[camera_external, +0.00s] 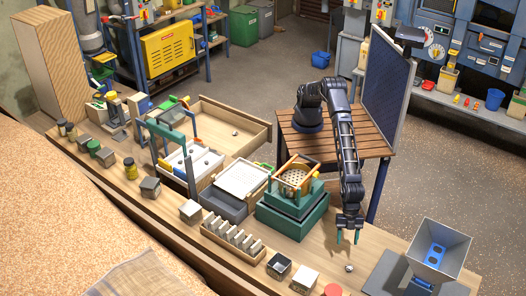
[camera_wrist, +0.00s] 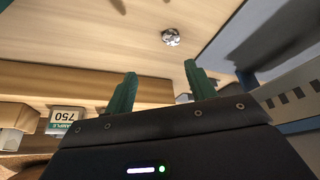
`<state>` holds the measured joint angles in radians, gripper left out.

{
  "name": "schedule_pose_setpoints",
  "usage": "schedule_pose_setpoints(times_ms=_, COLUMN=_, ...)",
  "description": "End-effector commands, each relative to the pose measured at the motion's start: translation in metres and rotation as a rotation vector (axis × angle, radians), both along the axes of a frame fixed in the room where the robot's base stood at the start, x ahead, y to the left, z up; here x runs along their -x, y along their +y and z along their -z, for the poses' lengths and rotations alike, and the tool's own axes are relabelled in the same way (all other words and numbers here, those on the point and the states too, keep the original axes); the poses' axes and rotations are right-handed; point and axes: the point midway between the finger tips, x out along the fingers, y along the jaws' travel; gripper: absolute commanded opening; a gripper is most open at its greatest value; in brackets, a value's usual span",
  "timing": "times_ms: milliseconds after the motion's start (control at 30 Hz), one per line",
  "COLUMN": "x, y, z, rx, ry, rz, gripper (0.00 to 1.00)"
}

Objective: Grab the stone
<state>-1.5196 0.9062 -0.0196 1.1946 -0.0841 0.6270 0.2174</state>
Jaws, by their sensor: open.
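A small grey stone (camera_external: 349,268) lies on the wooden bench top near its front right part. In the wrist view the stone (camera_wrist: 170,37) shows beyond the fingertips, a little right of the line between them. My gripper (camera_external: 348,236) points down over the bench, just behind and above the stone in the external view. Its green fingers are apart and empty, and the gap between them also shows in the wrist view (camera_wrist: 160,82). The stone is clear of both fingers.
A grey hopper (camera_external: 438,252) stands right of the stone. A green stand (camera_external: 292,217) with a sieve is behind left. The bench around the stone is bare.

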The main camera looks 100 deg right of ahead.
Motion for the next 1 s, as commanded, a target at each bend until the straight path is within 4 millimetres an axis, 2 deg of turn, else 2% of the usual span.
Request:
schedule_pose_setpoints(times_ms=33, x=0.011, y=0.004, z=0.008, rx=0.0, ry=0.0, rz=-0.011, gripper=0.55)
schedule_pose_setpoints(times_ms=100, x=0.02, y=0.007, z=0.013, rx=-0.001, ry=-0.001, rz=-0.019, gripper=0.55)
schedule_pose_setpoints(times_ms=200, x=0.025, y=0.01, z=0.018, rx=-0.001, ry=-0.001, rz=-0.024, gripper=0.55)
schedule_pose_setpoints(times_ms=367, x=0.024, y=0.015, z=0.031, rx=0.001, ry=-0.001, rz=-0.024, gripper=0.55)
schedule_pose_setpoints(times_ms=600, x=0.021, y=0.028, z=0.06, rx=0.0, ry=-0.001, rz=-0.024, gripper=0.55)
schedule_pose_setpoints(times_ms=867, x=0.019, y=0.034, z=0.073, rx=0.0, ry=-0.001, rz=-0.024, gripper=0.55)
schedule_pose_setpoints(times_ms=1000, x=0.016, y=0.039, z=0.087, rx=0.001, ry=0.0, rz=-0.023, gripper=0.55)
